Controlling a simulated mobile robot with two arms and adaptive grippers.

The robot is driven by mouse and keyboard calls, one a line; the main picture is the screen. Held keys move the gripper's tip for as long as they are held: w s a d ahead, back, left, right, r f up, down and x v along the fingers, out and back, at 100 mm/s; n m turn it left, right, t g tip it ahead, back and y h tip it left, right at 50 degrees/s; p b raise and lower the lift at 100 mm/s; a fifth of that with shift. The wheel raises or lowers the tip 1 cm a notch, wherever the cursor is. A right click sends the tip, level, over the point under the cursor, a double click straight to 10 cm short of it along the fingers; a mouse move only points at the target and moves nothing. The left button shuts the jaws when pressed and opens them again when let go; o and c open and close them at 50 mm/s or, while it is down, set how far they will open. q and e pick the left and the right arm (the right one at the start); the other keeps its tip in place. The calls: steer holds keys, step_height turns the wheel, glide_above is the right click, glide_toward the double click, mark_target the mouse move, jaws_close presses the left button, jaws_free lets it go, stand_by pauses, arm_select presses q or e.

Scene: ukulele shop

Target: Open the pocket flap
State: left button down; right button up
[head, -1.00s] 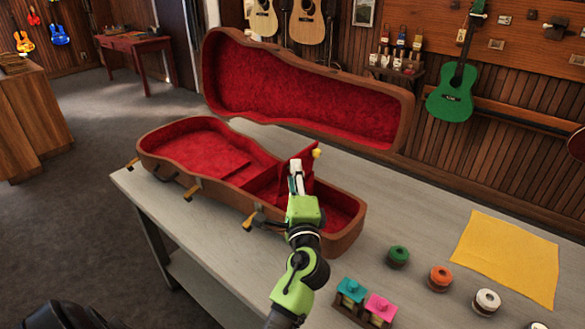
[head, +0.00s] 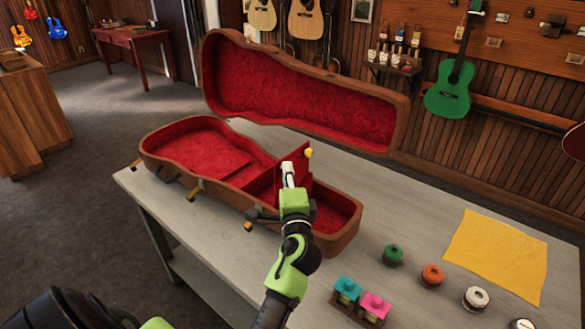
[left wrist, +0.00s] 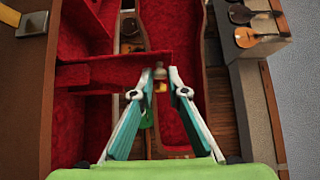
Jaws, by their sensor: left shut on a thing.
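The open brown guitar case (head: 345,236) with red lining lies on the grey table. Its red pocket flap (head: 296,160) stands raised above the case's inner compartment, and a yellow knob (head: 309,153) shows at its upper corner. My left gripper (head: 287,166) is at the flap, shut on it. In the left wrist view the fingertips (left wrist: 160,73) are close together at the flap's edge (left wrist: 115,70), with the yellow knob (left wrist: 161,87) showing between them. The exact contact is too small to make out. My right gripper is not in view.
The case lid (head: 300,95) stands open at the back. To the right on the table (head: 400,210) are a yellow cloth (head: 497,256), green (head: 393,254), orange (head: 432,275) and white (head: 475,299) spools, and small teal (head: 347,290) and pink (head: 374,306) items.

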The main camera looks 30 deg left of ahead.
arm_select(q)
steer(key=shift+a+r+n+h+p, duration=0.15)
steer(key=shift+a+n+h+p, duration=0.25)
steer(key=shift+a+p, duration=0.4)
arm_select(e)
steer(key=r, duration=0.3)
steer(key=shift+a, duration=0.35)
arm_select(q)
steer(key=shift+d, duration=0.15)
